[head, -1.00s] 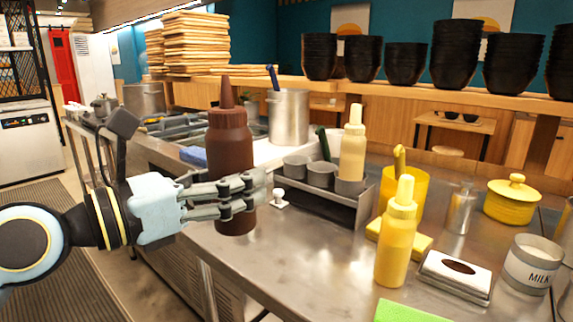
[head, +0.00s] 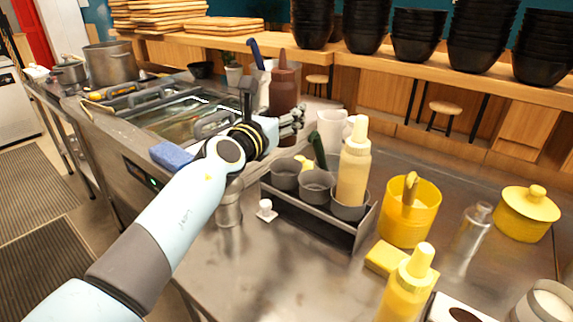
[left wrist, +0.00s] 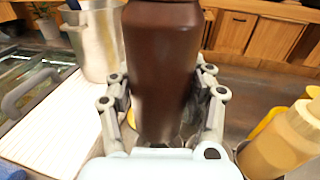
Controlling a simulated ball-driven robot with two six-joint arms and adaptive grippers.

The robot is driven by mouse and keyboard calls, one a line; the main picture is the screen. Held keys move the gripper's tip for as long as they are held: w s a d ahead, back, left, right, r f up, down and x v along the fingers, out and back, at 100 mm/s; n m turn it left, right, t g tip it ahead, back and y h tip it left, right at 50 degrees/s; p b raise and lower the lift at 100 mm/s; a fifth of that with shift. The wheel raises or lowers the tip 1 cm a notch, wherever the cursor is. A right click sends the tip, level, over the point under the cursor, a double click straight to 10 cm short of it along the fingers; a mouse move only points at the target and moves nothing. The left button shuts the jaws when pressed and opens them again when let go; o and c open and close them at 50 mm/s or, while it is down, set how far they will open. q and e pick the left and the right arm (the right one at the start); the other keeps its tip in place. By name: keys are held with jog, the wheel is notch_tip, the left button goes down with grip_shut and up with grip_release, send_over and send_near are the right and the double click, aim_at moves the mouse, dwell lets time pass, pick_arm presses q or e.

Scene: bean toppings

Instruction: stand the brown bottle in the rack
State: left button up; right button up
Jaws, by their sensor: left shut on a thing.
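The brown bottle (head: 284,88) is upright in my left gripper (head: 292,122), behind the rack in the head view. In the left wrist view the brown bottle (left wrist: 160,65) stands between the fingers of the left gripper (left wrist: 163,110), which are shut around it. Its base is hidden, so I cannot tell whether it touches anything. The grey rack (head: 318,222) has three round cups in a row. A pale yellow bottle (head: 354,170) stands in its right cup. The middle cup (head: 317,184) and left cup (head: 284,173) look empty. My right gripper is not in view.
A yellow tub (head: 412,218), yellow sponge (head: 384,260) and second yellow bottle (head: 408,290) stand right of the rack. A white pitcher (head: 331,126) is behind it. The counter in front of the rack is mostly clear.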

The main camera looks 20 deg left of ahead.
aim_at(287, 143)
pick_arm(q)
jog(key=f+b, duration=0.1)
jog(key=f, duration=0.1)
jog(key=f+b, duration=0.4)
jog(key=shift+w+d+f, duration=0.15)
jog(key=shift+w+d, duration=0.1)
jog(key=shift+w, duration=0.05)
jog(key=shift+f+b, duration=0.4)
jog(key=shift+b, duration=0.2)
notch_tip(287, 143, down, 3)
jog(key=shift+r+b, duration=0.1)
jog(key=shift+b, duration=1.15)
jog(key=o, duration=0.5)
jog(key=shift+f, duration=0.2)
jog(key=shift+r, duration=0.1)
